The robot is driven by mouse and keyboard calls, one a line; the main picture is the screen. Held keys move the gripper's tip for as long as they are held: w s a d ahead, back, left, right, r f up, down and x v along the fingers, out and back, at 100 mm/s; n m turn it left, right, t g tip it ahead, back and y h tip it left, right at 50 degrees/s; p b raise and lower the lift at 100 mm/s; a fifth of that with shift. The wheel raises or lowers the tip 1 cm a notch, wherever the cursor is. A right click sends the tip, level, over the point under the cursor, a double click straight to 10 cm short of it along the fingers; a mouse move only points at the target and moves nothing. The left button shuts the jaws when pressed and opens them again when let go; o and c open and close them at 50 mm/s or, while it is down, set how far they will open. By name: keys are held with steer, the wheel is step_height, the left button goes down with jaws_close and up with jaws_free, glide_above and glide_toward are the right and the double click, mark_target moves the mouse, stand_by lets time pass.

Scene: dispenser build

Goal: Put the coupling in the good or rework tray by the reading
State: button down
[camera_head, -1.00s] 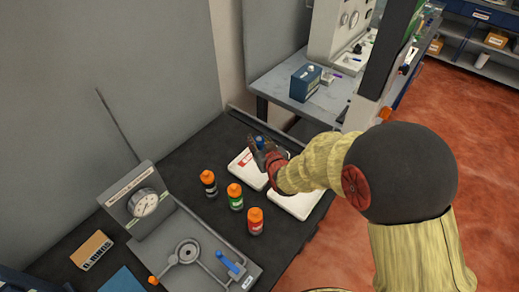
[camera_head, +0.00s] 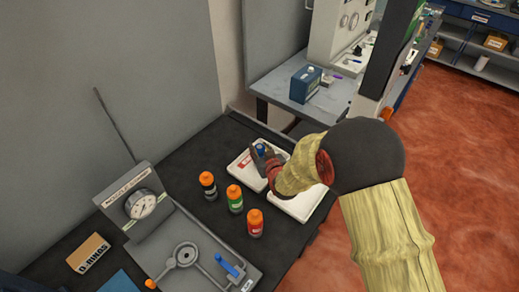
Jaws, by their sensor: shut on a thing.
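The coupling (camera_head: 261,149) shows as a small blue piece at the tips of my gripper (camera_head: 264,155). My gripper is shut on it, over the farther white tray (camera_head: 241,166), which has a red label. I cannot tell whether the coupling touches the tray floor. The nearer white tray (camera_head: 305,204) lies to the right, partly hidden by my arm; its label is not visible. The gauge (camera_head: 140,204) stands on the test rig at the left; its needle is too small to read surely.
The rig base (camera_head: 200,252) with a blue lever (camera_head: 229,266) and an O-rings box (camera_head: 89,252) are at the near left. A second bench (camera_head: 300,112) stands behind.

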steer(key=c, duration=1.4)
jaws_free()
steer(key=shift+f, duration=0.1)
steer(key=shift+o, duration=0.4)
